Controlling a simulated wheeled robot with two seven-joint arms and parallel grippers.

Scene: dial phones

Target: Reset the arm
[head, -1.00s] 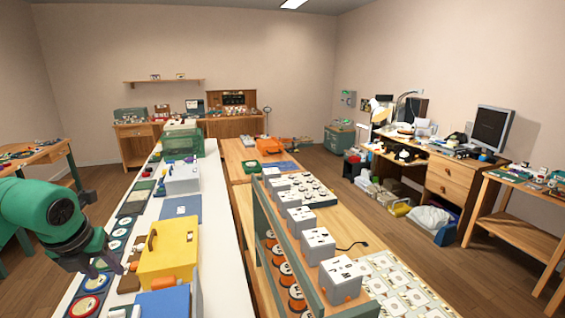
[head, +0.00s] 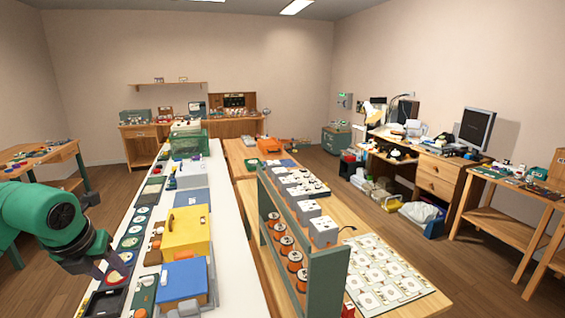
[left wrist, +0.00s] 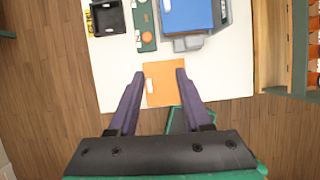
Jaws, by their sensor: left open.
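My left arm comes in from the left in the head view, with its green wrist bent down. My left gripper (head: 108,270) hangs at the left edge of the white table (head: 240,285). In the left wrist view its two dark purple fingers (left wrist: 160,75) are spread apart with nothing held. An orange mat (left wrist: 163,92) with a small white piece lies flat beneath and between them. My right gripper is in neither view.
A blue box (head: 182,282) and a yellow box (head: 187,232) stand on the white table. A black tray (left wrist: 107,18) lies near the gripper. A green rack (head: 325,275) stands on the wooden table to the right. Open floor lies left of the white table.

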